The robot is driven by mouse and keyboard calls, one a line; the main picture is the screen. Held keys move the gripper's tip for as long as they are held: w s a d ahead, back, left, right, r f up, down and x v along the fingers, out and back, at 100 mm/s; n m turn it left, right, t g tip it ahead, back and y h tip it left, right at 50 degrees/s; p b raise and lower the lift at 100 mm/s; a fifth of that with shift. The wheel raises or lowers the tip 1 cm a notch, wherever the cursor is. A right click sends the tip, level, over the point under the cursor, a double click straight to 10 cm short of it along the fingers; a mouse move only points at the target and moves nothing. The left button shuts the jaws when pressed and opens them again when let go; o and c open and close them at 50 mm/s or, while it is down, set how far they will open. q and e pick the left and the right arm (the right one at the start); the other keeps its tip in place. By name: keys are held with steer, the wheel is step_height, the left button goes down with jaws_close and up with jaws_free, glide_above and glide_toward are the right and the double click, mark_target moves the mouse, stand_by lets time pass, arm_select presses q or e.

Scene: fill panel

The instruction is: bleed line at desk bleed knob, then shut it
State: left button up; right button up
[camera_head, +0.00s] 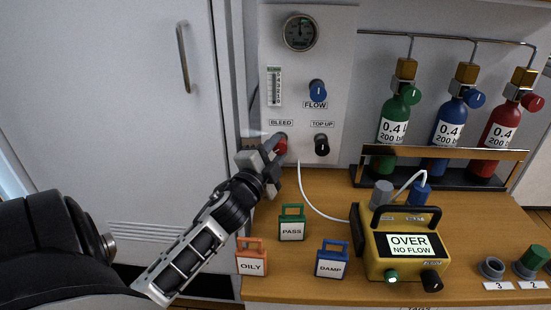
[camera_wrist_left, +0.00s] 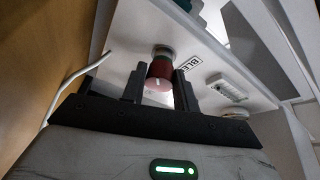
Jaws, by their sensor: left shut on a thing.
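The red bleed knob (camera_head: 281,145) is on the white panel above the desk, beside the BLEED label (camera_head: 281,123). My left gripper (camera_head: 270,152) is at the knob, with its fingers on either side of it. In the left wrist view the red knob (camera_wrist_left: 160,72) sits between the two dark fingers (camera_wrist_left: 158,88), and a white mark shows on its face. The gripper is shut on the knob. My right gripper is not in view.
A black TOP UP knob (camera_head: 322,145), a blue FLOW knob (camera_head: 317,90) and a round gauge (camera_head: 300,33) are on the panel. A yellow meter (camera_head: 371,245) reads OVER, NO FLOW. PASS (camera_head: 291,228), OILY (camera_head: 251,262) and DAMP (camera_head: 332,262) tags stand on the desk.

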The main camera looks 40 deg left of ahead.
arm_select(q)
steer(key=shift+n+b, duration=0.4)
steer(key=shift+n, duration=0.3)
steer(key=shift+n+y, duration=0.3)
steer(key=o, duration=1)
steer(key=shift+c, duration=0.2)
steer(key=shift+s+d+f, duration=0.1)
steer(key=shift+s+f, duration=0.05)
steer(key=shift+s, duration=0.1)
steer(key=b+v, duration=0.1)
steer(key=v, duration=1)
steer(key=shift+s, duration=0.25)
steer(key=shift+f, duration=0.1)
